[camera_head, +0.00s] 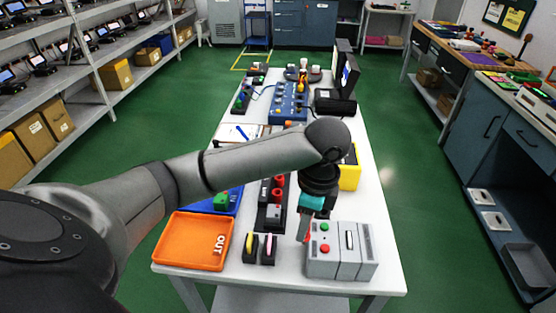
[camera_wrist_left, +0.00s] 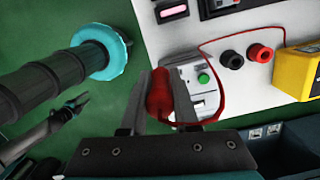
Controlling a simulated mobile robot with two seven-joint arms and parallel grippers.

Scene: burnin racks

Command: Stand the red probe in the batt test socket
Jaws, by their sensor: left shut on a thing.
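My left gripper (camera_head: 306,226) is shut on the red probe (camera_wrist_left: 158,95) and holds it at the left front of a grey box (camera_head: 340,254). The probe shows between the two fingers in the left wrist view, and a red lead loops away from it. Its tip is hidden there, so I cannot tell whether it touches anything. I cannot make out a label reading batt test. My right gripper (camera_wrist_left: 72,106) seems to show small and dark over the floor.
An orange tray (camera_head: 172,242) marked OUT and two small black blocks (camera_head: 259,249) stand left of the grey box. A yellow meter (camera_wrist_left: 297,62) lies behind, near a black post (camera_wrist_left: 232,60) and a red post (camera_wrist_left: 261,53). The table's front edge is close.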

